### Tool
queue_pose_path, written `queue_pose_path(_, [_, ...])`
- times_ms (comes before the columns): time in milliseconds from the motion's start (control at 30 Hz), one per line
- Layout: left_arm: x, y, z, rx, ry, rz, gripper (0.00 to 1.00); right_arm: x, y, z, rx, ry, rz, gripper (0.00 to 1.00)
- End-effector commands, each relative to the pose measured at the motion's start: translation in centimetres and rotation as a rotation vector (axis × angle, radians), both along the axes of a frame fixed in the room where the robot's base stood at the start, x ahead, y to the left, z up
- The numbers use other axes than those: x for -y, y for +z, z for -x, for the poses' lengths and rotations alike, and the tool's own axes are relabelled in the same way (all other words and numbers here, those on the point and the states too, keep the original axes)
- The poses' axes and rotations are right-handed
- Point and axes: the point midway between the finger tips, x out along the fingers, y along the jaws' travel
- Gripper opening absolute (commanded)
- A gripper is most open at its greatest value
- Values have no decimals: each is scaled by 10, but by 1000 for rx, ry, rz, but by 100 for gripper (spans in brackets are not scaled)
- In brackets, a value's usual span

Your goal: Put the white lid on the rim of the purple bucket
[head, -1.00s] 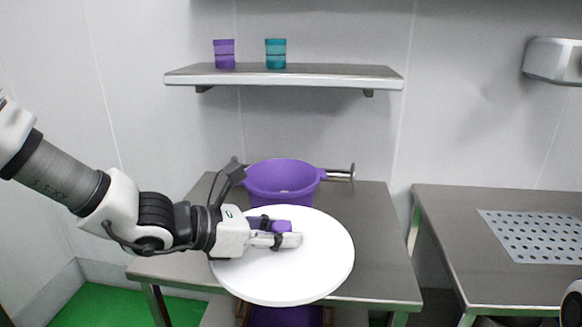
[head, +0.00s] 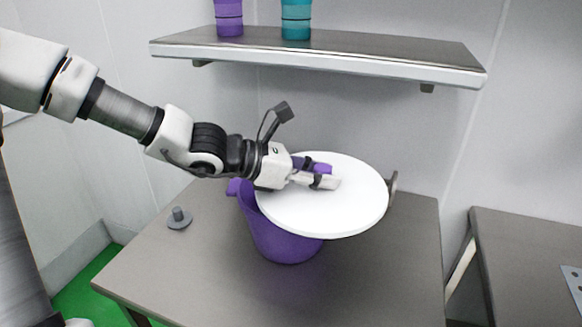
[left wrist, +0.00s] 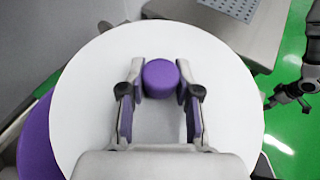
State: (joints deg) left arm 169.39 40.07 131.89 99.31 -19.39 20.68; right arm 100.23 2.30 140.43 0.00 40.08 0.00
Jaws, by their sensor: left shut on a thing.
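The round white lid (head: 335,215) is held above the purple bucket (head: 280,240) and looks slightly tilted. My left gripper (head: 325,175) is shut on the lid's purple knob (left wrist: 160,78). The bucket stands on the grey metal table. The lid sits off to the right of the bucket in the head view and hides most of its rim. In the left wrist view, part of the bucket (left wrist: 38,150) shows past the lid's left edge. My right gripper (left wrist: 290,93) shows small at the right of the left wrist view, with its fingers apart, far from the lid.
The grey table (head: 190,265) is clear in front of the bucket. A small grey fitting (head: 179,218) stands on its left part. A wall shelf (head: 320,62) with a purple cup (head: 229,18) and a teal cup (head: 296,20) is above. Another table (head: 525,260) stands right.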

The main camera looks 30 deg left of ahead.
Motion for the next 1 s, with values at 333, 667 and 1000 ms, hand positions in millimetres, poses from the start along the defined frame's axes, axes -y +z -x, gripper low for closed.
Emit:
queue_pose_path(333, [-76, 5, -26, -6, 6, 5, 0, 0, 83, -1, 3, 0, 0, 63])
queue_pose_path(667, [-99, -40, -34, -5, 0, 0, 0, 0, 81, 0, 2, 0, 0, 63])
queue_pose_path(1000, [-98, -46, -34, 1, 0, -1, 0, 0, 80, 0, 2, 0, 0, 63])
